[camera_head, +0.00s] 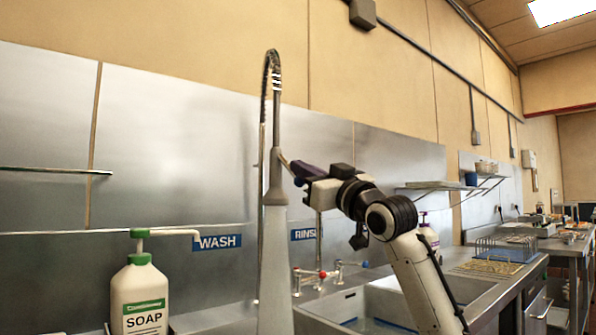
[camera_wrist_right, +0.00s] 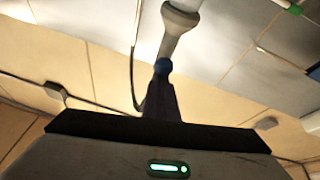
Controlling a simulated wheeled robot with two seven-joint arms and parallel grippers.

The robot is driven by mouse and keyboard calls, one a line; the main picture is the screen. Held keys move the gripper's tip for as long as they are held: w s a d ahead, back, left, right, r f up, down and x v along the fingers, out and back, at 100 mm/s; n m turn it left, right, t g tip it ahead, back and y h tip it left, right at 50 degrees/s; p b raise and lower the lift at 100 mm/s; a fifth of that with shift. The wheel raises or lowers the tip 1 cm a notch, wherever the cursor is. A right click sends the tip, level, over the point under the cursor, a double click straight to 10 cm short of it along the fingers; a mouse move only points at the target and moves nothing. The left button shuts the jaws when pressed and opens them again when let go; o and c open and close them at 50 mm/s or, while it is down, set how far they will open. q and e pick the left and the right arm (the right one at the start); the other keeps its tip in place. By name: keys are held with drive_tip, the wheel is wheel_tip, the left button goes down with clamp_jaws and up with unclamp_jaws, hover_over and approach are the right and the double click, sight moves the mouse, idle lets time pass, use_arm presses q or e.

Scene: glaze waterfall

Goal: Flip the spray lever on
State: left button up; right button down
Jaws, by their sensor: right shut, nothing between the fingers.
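The spray tap stands in front of the steel splashback, with a tall pipe and a coiled hose (camera_head: 272,75) arching at its top. Its spray head (camera_head: 275,178) hangs down, and a thin pale lever (camera_head: 284,160) sticks out on its right side. A pale grey shape widening below the head looks like a sheet of water. My right gripper (camera_head: 297,169) is shut and empty, its purple fingers right beside the lever; I cannot tell whether they touch. In the right wrist view the fingertips (camera_wrist_right: 162,68) lie close to the grey spray head (camera_wrist_right: 180,18). My left gripper is not in view.
Red and blue taps (camera_head: 320,277) and a sink (camera_head: 365,300) lie below my right arm. A dish rack (camera_head: 505,248) and a wall shelf (camera_head: 438,185) are farther right.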

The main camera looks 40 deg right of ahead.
drive_tip(key=shift+w+f, duration=0.15)
drive_tip(key=shift+f, duration=0.1)
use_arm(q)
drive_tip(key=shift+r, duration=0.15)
use_arm(e)
drive_tip(key=shift+a, duration=0.1)
